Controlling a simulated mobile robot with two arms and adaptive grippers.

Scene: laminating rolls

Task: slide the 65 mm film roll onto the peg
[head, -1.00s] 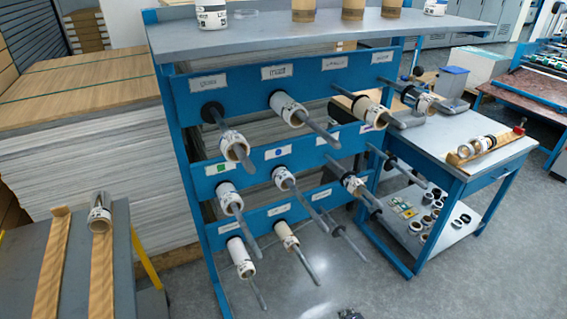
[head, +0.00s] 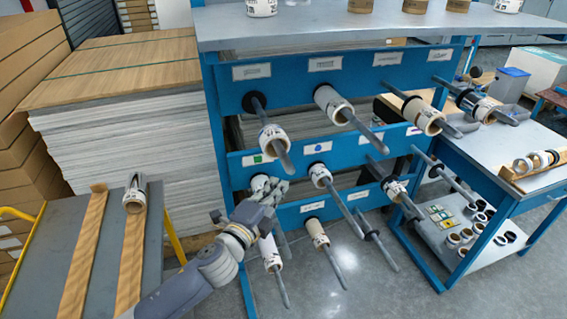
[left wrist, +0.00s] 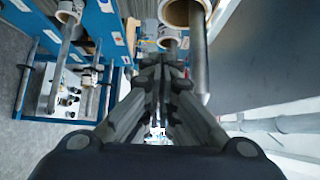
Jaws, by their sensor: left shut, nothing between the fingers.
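The blue rack (head: 385,62) carries three rows of grey pegs, most with a film roll on them. My left gripper (head: 270,188) is shut and empty in front of the left peg of the middle row, by the green label. It partly hides the pale roll there. In the left wrist view the closed fingers (left wrist: 161,75) point toward the rack, with a roll on a peg (left wrist: 185,14) just beyond to the upper right. A roll (head: 135,193) sits on a wooden rail of the left cart. No size is readable, so I cannot tell which roll is 65 mm. My right gripper is out of view.
Rolls stand on the rack's top shelf (head: 320,28). A bench (head: 482,135) at the right holds a wooden cradle (head: 535,176) of rolls, with loose rolls and cards on its lower shelf. Stacked boards (head: 120,125) stand behind the cart (head: 182,270). Long pegs stick out toward me.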

